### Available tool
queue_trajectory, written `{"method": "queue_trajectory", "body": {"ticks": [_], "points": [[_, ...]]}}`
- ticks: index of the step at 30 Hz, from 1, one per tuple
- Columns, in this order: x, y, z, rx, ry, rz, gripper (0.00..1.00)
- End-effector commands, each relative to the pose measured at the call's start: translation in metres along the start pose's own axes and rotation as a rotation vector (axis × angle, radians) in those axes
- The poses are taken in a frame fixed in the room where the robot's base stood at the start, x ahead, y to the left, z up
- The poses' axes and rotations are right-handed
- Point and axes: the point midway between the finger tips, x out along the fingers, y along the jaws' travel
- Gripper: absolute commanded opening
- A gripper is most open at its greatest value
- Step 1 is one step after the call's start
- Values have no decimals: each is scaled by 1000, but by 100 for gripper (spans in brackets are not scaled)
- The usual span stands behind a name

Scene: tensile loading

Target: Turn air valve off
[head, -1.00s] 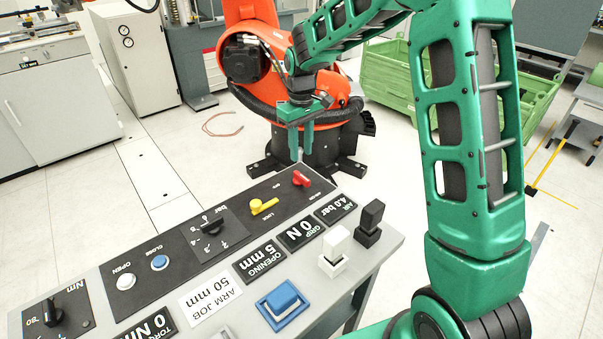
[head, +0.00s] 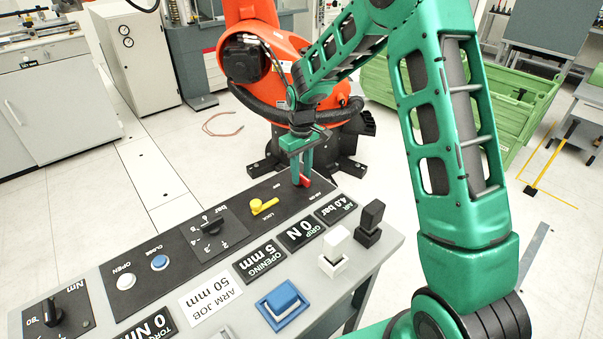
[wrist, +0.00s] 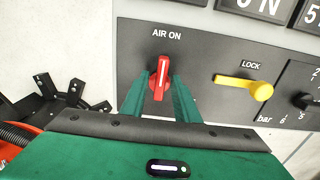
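The air valve is a red lever handle (wrist: 160,78) on the dark panel. In the wrist view it lies lengthwise, under the label "AIR ON". My gripper (wrist: 160,92) has its two green fingers on either side of the handle, with the handle between them. The fingers stand apart; whether they touch the handle is hard to tell. In the head view my gripper (head: 301,180) points down at the panel's far right end and hides most of the red handle (head: 307,182).
A yellow LOCK lever (head: 263,206) sits beside the valve, and a black bar knob (head: 211,223) is farther along. Label plates and a white switch block (head: 334,262) are on the console's near side. An orange robot arm (head: 290,75) stands behind.

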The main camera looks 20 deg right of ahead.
Motion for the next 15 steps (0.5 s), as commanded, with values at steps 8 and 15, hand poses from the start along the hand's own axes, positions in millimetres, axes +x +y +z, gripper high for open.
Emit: {"method": "queue_trajectory", "body": {"ticks": [8, 15], "points": [[0, 4, 1, 2, 0, 1, 0], [0, 3, 1, 43, 0, 2, 0]]}}
